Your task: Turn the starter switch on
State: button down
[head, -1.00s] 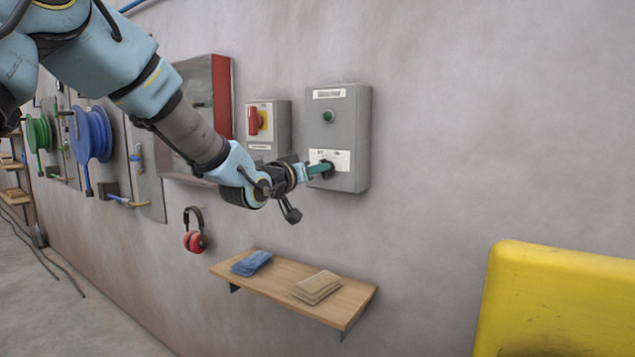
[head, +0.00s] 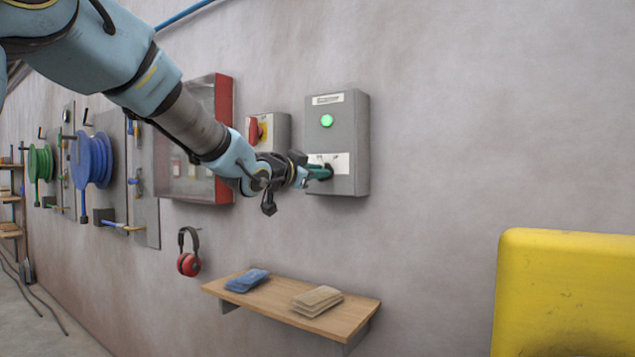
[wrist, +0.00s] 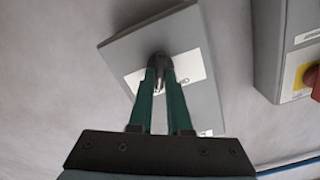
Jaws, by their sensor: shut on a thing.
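The starter box (head: 347,112) is a grey box on the wall with a white label plate low on its front. Its round green lamp (head: 326,121) is lit bright. My gripper (head: 326,171) is at the label plate, its green fingers shut on the dark switch knob (wrist: 159,62). In the wrist view the two fingers (wrist: 160,75) close around the knob in front of the tilted-looking box (wrist: 200,95). The fingers hide most of the knob and part of the label, so its exact pointing is hard to read.
A second grey box with a red and yellow switch (head: 258,130) is just left of the starter box. A wooden shelf (head: 340,319) with cloths sits below. Red ear muffs (head: 188,263) hang at left. A yellow object (head: 560,290) stands at lower right.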

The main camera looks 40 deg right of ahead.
jog(key=shift+m, duration=0.3)
jog(key=c, duration=0.9)
grip_release()
jog(key=shift+o, duration=0.2)
jog(key=b+v, duration=0.1)
jog(key=v, duration=1)
